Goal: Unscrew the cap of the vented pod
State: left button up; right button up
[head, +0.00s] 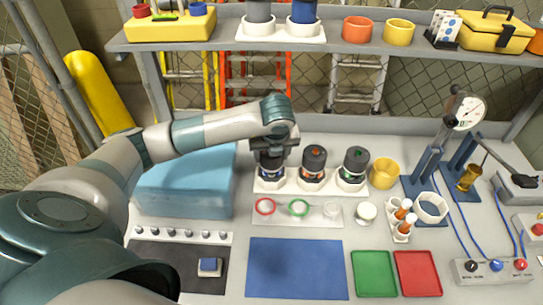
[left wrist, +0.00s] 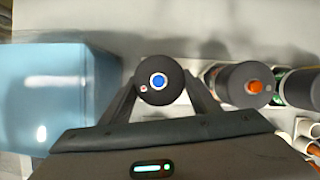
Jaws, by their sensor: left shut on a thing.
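Three dark-capped pods stand upright in a white rack (head: 291,187) on the bench. The left pod (head: 271,173) has a blue band, the middle pod (head: 313,168) an orange mark and the right pod (head: 354,168) a green mark. My left gripper (head: 273,152) is over the left pod and shut on its black cap. In the left wrist view the cap (left wrist: 158,68), with a blue centre dot and a small side dot, sits between the two fingers. I cannot tell from the marks which pod is the vented one. My right gripper is not in view.
A blue box (head: 185,188) stands left of the rack. A tray with rings (head: 298,208) lies in front. A yellow cup (head: 384,173) and a dial gauge stand (head: 467,112) are to the right. A shelf (head: 330,48) spans the back. The blue mat (head: 296,268) is clear.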

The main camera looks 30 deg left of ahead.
pick_arm(q)
jog(key=shift+a+n+g+y, duration=0.15)
jog(key=shift+n+g+y, duration=0.2)
jog(key=shift+n, duration=0.85)
jog(key=shift+a+r, duration=0.1)
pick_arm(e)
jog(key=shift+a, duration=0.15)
pick_arm(q)
jog(key=shift+s+r, duration=0.1)
